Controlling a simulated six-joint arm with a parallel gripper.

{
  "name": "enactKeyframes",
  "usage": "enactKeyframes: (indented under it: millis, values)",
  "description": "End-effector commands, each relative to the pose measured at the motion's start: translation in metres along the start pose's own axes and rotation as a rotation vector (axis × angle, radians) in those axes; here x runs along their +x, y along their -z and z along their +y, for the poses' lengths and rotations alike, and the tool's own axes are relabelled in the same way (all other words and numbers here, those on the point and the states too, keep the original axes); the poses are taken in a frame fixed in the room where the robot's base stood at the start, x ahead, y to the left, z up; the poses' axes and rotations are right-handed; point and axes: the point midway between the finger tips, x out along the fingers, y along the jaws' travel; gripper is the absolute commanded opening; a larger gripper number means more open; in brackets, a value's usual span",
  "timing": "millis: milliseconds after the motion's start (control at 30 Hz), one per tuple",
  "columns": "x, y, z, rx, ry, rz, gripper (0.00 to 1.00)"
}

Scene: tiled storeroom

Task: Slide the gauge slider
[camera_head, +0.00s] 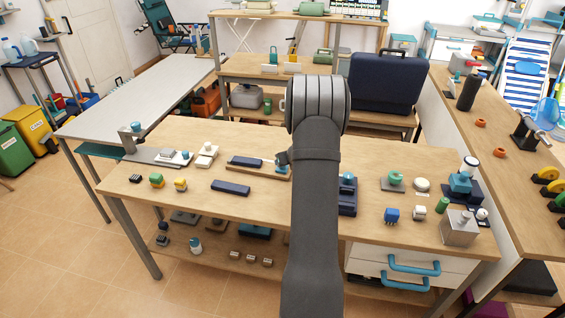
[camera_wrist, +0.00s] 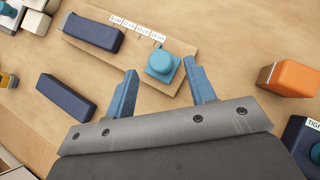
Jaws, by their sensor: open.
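The gauge is a flat wooden board (camera_wrist: 186,48) with a row of small white scale labels (camera_wrist: 138,28) along one edge. A teal square knob with a round top, the slider (camera_wrist: 162,66), sits on it near one end. A dark blue block (camera_wrist: 93,33) lies at the other end. In the wrist view my gripper (camera_wrist: 161,74) is open, and the teal slider shows between its two blue fingertips, with gaps on both sides. Contact or height cannot be told. In the head view the board (camera_head: 268,173) is partly hidden by my arm, which also hides most of the gripper.
A second dark blue block (camera_wrist: 66,97) lies on the table beside the board; an orange block (camera_wrist: 288,79) is on the other side. A dark blue base (camera_head: 347,196) stands close right of my arm.

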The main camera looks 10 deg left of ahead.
Motion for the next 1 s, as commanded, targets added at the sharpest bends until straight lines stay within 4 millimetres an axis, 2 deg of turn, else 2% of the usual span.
enactKeyframes:
  millis: [100,300,500,733,767,1000]
  values:
    - [0.021,0.0,0.001,-0.002,-0.001,0.0,0.5]
    - [0.042,0.0,0.0,-0.001,0.0,0.0,0.5]
    - [0.05,0.0,0.0,-0.001,0.001,0.0,0.5]
    - [0.05,0.0,0.0,-0.001,0.001,0.0,0.5]
    - [0.05,0.0,0.0,-0.001,0.001,0.0,0.46]
    - [0.05,0.0,0.0,-0.001,0.001,0.0,0.0]
